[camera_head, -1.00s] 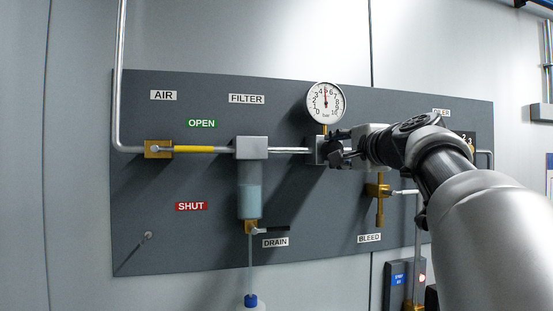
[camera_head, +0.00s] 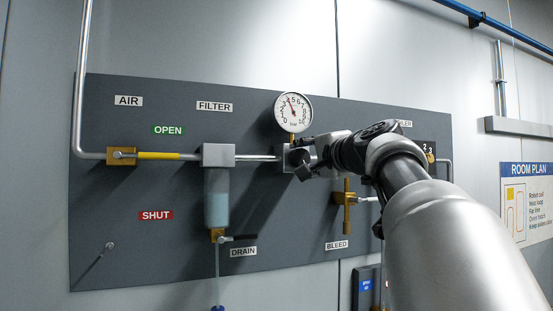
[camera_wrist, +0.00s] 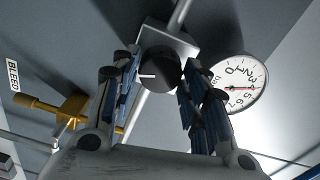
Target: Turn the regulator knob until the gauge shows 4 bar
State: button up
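The pressure gauge (camera_head: 293,112) has a white dial, and its needle leans a little left of upright, close to the 4. The gauge also shows in the wrist view (camera_wrist: 238,86), turned on its side, too small there for an exact reading. The black regulator knob (camera_wrist: 160,73) carries a white mark pointing left in the wrist view. My gripper (camera_wrist: 160,78) has one finger on each side of the knob, apparently touching it. In the head view my gripper (camera_head: 302,164) covers the knob and part of the regulator block (camera_head: 282,156).
The grey panel (camera_head: 110,215) carries a yellow-handled air valve (camera_head: 158,155), a filter (camera_head: 217,190) with a drain valve (camera_head: 220,237), and a brass bleed valve (camera_head: 346,198) just below my wrist. A pipe runs into the regulator from the left.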

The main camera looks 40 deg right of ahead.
jog(key=o, duration=0.3)
jog(key=v, duration=1.2)
jog(key=shift+r, duration=0.1)
